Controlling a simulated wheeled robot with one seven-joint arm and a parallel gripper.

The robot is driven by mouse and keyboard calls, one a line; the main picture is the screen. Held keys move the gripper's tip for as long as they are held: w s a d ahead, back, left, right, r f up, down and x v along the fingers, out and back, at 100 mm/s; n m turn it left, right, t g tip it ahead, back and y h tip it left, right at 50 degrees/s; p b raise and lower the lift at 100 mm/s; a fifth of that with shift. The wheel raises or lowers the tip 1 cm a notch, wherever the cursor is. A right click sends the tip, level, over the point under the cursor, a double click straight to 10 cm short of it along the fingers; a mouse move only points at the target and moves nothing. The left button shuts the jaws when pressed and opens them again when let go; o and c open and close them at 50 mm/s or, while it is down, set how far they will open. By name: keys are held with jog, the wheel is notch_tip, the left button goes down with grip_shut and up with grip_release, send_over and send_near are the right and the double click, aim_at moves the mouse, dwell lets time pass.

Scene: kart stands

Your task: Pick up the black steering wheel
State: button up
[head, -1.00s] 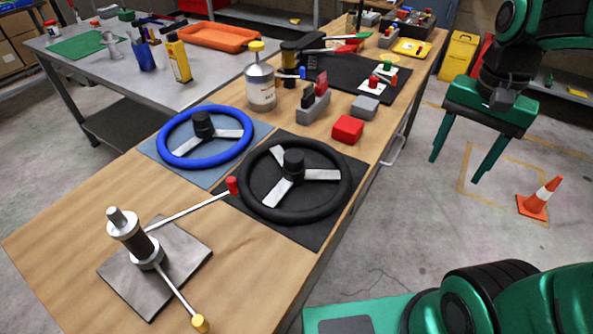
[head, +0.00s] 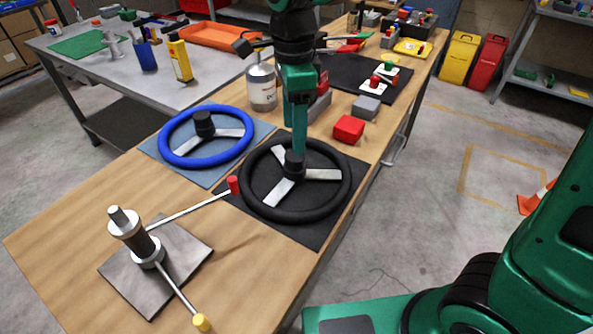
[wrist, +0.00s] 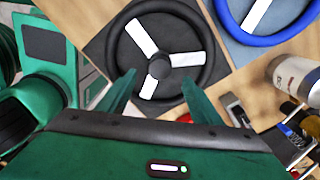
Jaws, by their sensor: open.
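The black steering wheel (head: 330,205) lies flat on a black mat on the wooden bench, with silver spokes and a black centre hub. It also shows in the wrist view (wrist: 117,51), at the top middle. My gripper (head: 296,150) hangs above it in the head view, fingers pointing down over the hub. In the wrist view my gripper (wrist: 160,82) is open, one finger on each side of the hub. I cannot tell how high the fingertips are above the hub. The far part of the rim is partly hidden behind my gripper in the head view.
A blue steering wheel (head: 168,152) lies on a blue mat to the left. A tool post with long handles (head: 140,245) stands on a metal plate in front.

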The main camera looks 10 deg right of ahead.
aim_at(295, 167)
notch_tip(295, 167, down, 8)
jog(key=shift+d+f, duration=0.1)
jog(key=shift+f, duration=0.05)
dwell(0.4)
grip_shut()
